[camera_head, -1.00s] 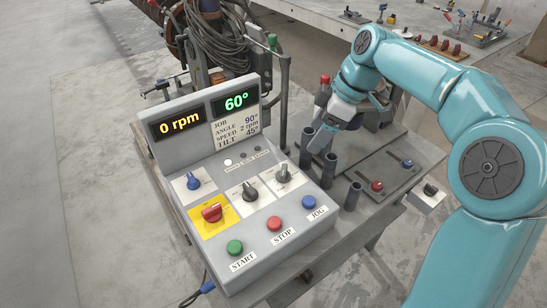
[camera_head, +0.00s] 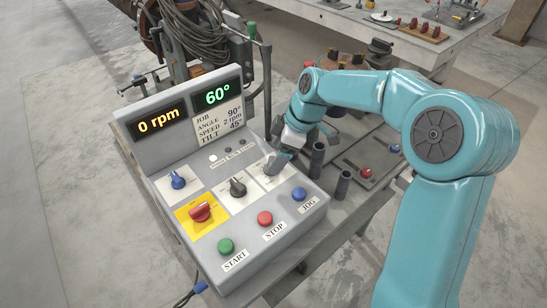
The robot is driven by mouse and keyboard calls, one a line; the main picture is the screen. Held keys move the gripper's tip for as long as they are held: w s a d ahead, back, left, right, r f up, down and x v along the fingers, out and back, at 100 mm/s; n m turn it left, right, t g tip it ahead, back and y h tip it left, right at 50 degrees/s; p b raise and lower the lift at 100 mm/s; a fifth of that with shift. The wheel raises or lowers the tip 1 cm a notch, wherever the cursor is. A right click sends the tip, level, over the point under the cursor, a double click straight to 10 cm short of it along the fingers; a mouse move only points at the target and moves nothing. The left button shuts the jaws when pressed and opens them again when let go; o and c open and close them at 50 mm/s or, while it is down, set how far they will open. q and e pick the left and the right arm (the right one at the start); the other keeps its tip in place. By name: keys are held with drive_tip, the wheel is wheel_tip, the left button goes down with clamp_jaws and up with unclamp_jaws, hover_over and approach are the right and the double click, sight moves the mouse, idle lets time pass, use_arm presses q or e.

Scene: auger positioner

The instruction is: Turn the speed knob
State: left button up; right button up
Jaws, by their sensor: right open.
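The grey control box carries several knobs: a blue knob (camera_head: 178,181), a red knob (camera_head: 200,211) on a yellow plate, a black knob (camera_head: 238,187), and one on the white plate farthest right. The small labels at the knobs are too small to read, so I cannot tell which is the speed knob. My right gripper (camera_head: 275,165) is open, its fingers over that farthest-right plate. They hide its knob, and I cannot tell whether they touch it. The left display (camera_head: 159,122) reads 0 rpm. My left gripper is not in view.
Green START (camera_head: 226,246), red STOP (camera_head: 265,218) and blue JOG (camera_head: 299,194) buttons line the front of the box. A second display (camera_head: 216,95) reads 60°, above a job card (camera_head: 219,124) listing speed 2 rpm. Dark upright tubes (camera_head: 317,160) stand close right of the gripper.

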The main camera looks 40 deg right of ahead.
drive_tip(key=shift+x, duration=1.35)
drive_tip(key=shift+w, duration=0.1)
drive_tip(key=c, duration=1)
drive_tip(key=shift+c, duration=0.2)
